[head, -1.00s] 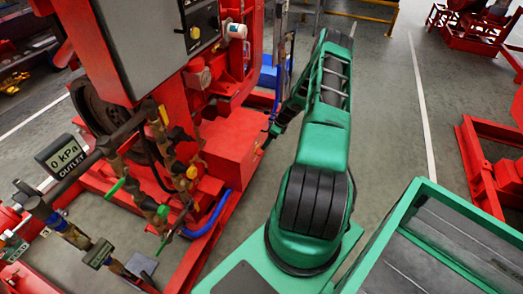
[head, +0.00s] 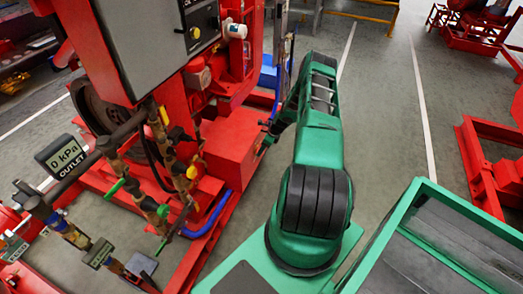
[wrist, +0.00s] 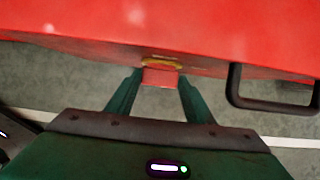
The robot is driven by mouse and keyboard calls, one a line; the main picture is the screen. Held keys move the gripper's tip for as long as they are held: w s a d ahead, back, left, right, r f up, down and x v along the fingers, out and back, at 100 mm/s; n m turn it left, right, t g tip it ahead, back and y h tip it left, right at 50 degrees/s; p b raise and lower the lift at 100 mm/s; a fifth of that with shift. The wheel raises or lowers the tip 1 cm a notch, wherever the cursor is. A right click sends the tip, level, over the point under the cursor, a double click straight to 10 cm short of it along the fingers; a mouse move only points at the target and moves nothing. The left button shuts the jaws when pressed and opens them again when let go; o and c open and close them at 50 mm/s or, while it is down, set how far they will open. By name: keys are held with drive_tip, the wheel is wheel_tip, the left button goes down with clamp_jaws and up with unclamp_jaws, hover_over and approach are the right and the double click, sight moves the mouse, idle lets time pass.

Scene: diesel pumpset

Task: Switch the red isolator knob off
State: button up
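The red knob (wrist: 160,78) shows in the wrist view, with a yellow ring (wrist: 162,64) behind it, on the edge of a large red surface. My gripper (wrist: 159,76) has its two green fingers apart, one on each side of the knob. Narrow gaps seem to show between the fingers and the knob; contact cannot be made out. In the head view my gripper (head: 268,140) is at the right side of a red box (head: 232,143) on the pumpset. The knob cannot be made out there.
A black handle (wrist: 274,88) sticks out right of the knob in the wrist view. Blue hose (head: 210,217) runs low along the red frame. Grey floor is clear behind my arm.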

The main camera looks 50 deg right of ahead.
drive_tip(key=c, duration=0.5)
drive_tip(key=shift+o, duration=0.2)
